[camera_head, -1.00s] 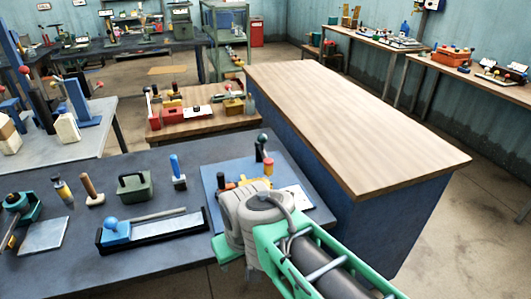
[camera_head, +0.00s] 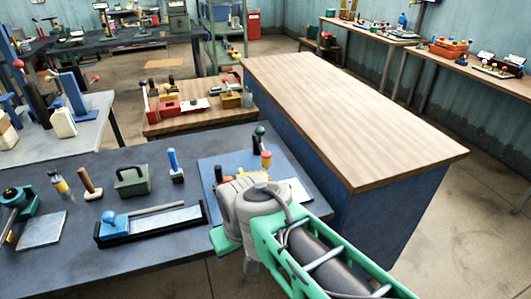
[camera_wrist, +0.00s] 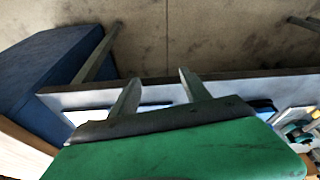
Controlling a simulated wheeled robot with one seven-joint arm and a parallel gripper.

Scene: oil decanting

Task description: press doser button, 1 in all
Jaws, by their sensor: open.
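A blue board (camera_head: 208,172) lies on the near dark workbench. On it stand a dark upright piece with a teal ball top (camera_head: 259,131) and a yellow piece with a red top (camera_head: 266,160); I cannot tell for sure which part is the doser or its button. A white card (camera_head: 298,190) lies at the board's right. My grey wrist covers the board's front part. In the wrist view my gripper (camera_wrist: 158,77) is open and empty, its two fingers apart over the bench's edge and the floor. The fingertips are not clear in the head view.
On the near bench are a blue-knobbed tray (camera_head: 150,225), a green box (camera_head: 132,180), a wooden-handled tool (camera_head: 89,183) and a blue-handled tool (camera_head: 175,165). A wood-topped blue cabinet (camera_head: 345,110) stands close at the right, its top bare. Open floor lies in front.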

